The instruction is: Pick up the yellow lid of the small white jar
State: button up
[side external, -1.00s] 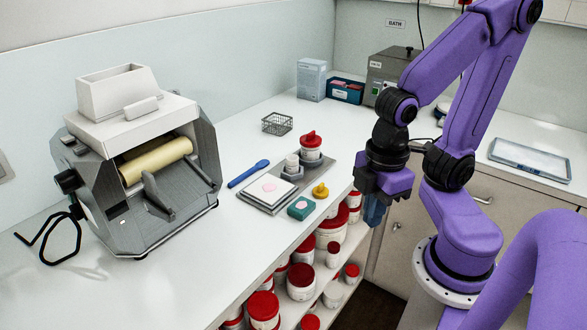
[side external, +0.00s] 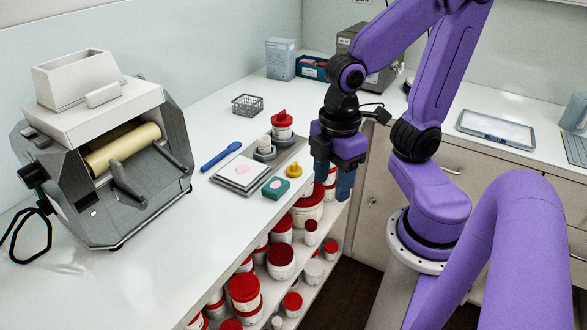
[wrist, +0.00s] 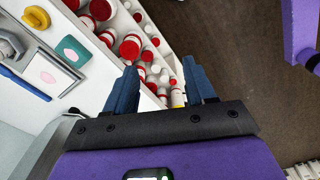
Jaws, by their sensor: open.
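The yellow lid (side external: 293,170), with a raised knob, lies on the white counter near its front edge; it also shows at the top left of the wrist view (wrist: 37,17). The small white jar (side external: 264,144) stands in a grey holder on the tray, behind and left of the lid. My gripper (side external: 333,183) is open and empty, its blue fingers pointing down, to the right of the lid and apart from it. In the wrist view the space between my fingertips (wrist: 160,75) shows only the shelves below.
A teal block (side external: 276,187) with a pink top lies next to the lid. Open shelves of red-lidded jars (side external: 281,255) lie below the counter edge. A blue spatula (side external: 220,156) lies left of the tray.

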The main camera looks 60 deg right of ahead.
jog(key=w+d+r+n, duration=0.1)
jog(key=w+d, duration=0.2)
jog(key=w, duration=0.3)
jog(key=w+d+r+n, duration=0.1)
jog(key=w+d, duration=0.2)
jog(key=w, duration=0.3)
jog(key=n, duration=0.3)
send_over(294, 163)
notch_tip(294, 163, down, 16)
jog(key=shift+f, duration=0.2)
jog(key=c, duration=0.7)
